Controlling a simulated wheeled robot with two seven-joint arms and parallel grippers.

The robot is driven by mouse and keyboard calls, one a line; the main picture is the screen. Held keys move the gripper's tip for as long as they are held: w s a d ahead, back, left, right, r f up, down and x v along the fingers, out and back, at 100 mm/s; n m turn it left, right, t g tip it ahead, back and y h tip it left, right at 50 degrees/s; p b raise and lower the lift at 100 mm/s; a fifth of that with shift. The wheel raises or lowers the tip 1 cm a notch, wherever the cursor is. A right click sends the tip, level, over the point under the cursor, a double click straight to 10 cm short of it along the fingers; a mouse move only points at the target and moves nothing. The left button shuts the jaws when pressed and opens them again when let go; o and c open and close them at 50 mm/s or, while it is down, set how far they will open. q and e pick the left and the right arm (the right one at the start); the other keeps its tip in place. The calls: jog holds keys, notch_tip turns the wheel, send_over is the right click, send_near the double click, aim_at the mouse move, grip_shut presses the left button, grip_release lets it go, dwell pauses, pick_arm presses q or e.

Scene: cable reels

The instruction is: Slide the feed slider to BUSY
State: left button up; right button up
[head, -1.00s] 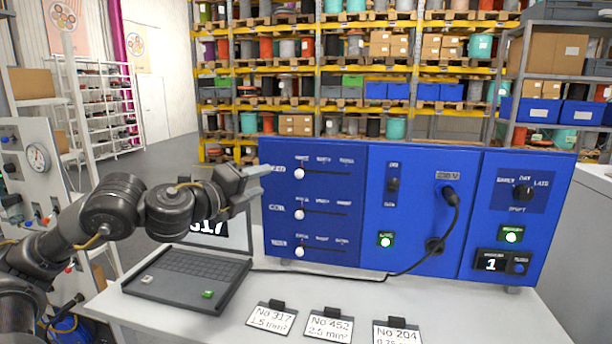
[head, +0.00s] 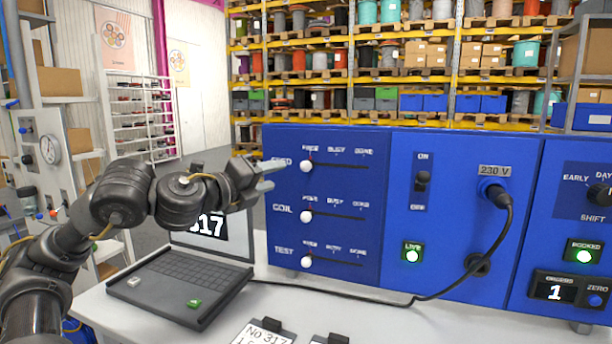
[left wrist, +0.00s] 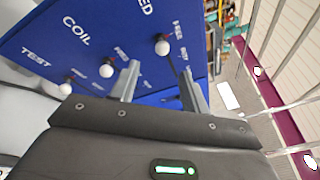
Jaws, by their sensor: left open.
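The feed slider's white knob (head: 306,166) is the top one on the blue panel (head: 350,225). It sits at the left end of its slot, under FREE; BUSY is marked mid-slot. My left gripper (head: 273,175) is open and empty, just left of the knob, its fingers pointing toward it. In the left wrist view the feed knob (left wrist: 162,47) shows beyond the open fingers (left wrist: 160,75), roughly between them. I cannot tell the exact gap in depth. The FEED label is partly covered by my gripper. My right gripper is not in view.
The coil knob (head: 306,216) and test knob (head: 306,262) sit below, both at their left ends. An open laptop (head: 185,285) stands on the table under my left arm. A black cable (head: 440,295) runs from the plug along the panel's front.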

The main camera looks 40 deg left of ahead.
aim_at(302, 167)
pick_arm(q)
jog(key=w+p, duration=0.2)
jog(key=w, duration=0.2)
jog(key=w+p, duration=0.2)
jog(key=w, duration=0.2)
jog(key=shift+w+d+r, duration=0.15)
jog(key=shift+w+r, duration=0.05)
jog(key=shift+w, duration=0.2)
jog(key=shift+w+f, duration=0.1)
jog(key=shift+w, duration=0.8)
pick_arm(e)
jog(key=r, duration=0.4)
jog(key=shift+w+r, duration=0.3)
pick_arm(q)
jog(key=shift+s, duration=0.1)
jog(key=c, duration=1)
grip_shut()
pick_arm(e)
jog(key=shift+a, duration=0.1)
